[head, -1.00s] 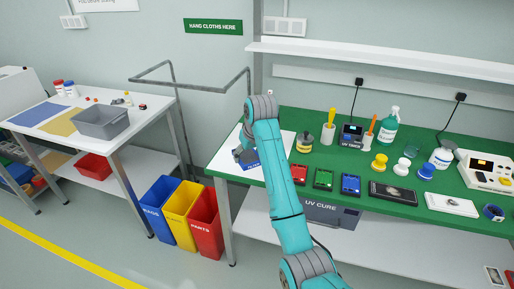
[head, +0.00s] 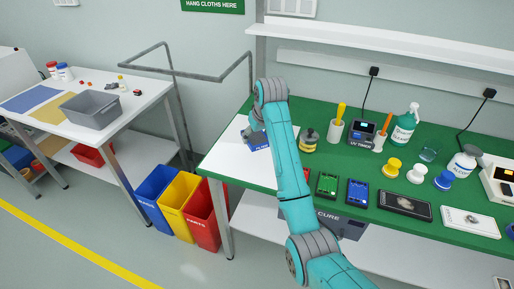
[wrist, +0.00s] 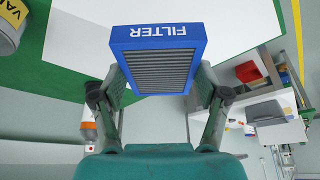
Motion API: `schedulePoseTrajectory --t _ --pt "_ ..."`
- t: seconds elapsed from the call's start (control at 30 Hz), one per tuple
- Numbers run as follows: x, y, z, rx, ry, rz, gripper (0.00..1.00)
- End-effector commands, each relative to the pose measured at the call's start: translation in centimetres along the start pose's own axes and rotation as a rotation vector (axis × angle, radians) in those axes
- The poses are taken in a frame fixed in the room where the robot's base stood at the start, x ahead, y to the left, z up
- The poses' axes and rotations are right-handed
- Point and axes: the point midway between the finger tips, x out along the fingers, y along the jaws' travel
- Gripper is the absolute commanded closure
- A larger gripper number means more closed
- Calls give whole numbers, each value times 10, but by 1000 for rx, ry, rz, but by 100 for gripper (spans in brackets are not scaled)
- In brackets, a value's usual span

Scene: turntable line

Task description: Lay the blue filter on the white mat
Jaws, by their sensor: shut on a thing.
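The blue filter (head: 260,139) shows beyond my arm in the head view, over the white mat (head: 236,168) at the left end of the green bench. In the wrist view the filter (wrist: 156,65) has a ribbed grey face and a "FILTER" label. My gripper (wrist: 158,84) is shut on it, with one finger on each side. The white mat (wrist: 78,38) lies behind the filter in the wrist view. Whether the filter touches the mat I cannot tell. In the head view my arm hides part of the mat and the fingers.
On the green bench (head: 408,238) a yellow-labelled jar (head: 309,139) stands right of the mat. Green (head: 327,184) and blue (head: 357,193) devices lie near the front edge. Blue, yellow and red bins stand on the floor to the left. A grey rail (head: 205,77) runs behind.

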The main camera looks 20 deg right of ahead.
Motion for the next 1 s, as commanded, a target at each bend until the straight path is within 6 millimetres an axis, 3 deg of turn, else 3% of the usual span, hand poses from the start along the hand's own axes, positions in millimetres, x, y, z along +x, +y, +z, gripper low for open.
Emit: schedulePoseTrajectory --t 0.1,0.33,0.6,0.97,1.0 --pt "19 0 9 0 -4 0 67" --pt "37 0 16 0 -2 0 67" --pt "72 0 30 0 -1 0 67" --pt "75 0 31 0 0 0 67" --pt "76 0 32 0 0 0 24"
